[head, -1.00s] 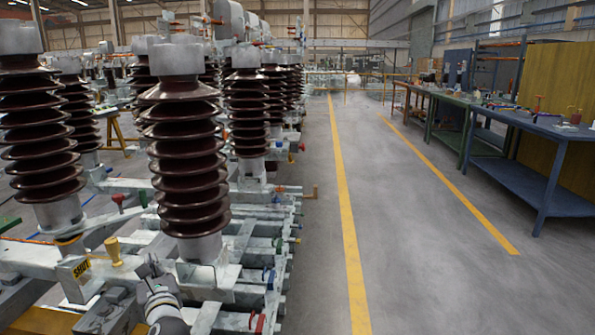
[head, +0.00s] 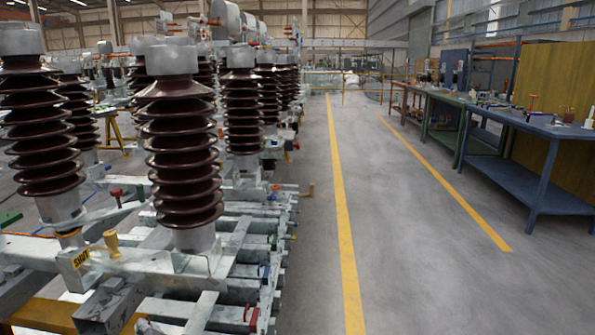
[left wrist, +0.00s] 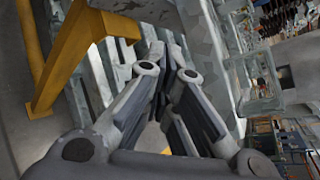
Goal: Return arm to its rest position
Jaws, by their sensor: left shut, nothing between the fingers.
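My left gripper (left wrist: 167,62) shows large in the left wrist view, with its grey fingers pointing up the picture. They come together toward the tips, with nothing held between them. In the head view only a small grey piece of my left gripper (head: 148,327) shows at the bottom edge, in front of the isolator frame (head: 190,308). The rest of my left arm is out of the head view. My right gripper is in neither view.
Tall brown insulators (head: 182,150) stand on the frames at the left. A yellow handle (head: 112,242) sits by a label. A yellow stand (left wrist: 75,50) shows in the left wrist view. The aisle (head: 405,230) is clear, with a blue workbench (head: 545,128) at the right.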

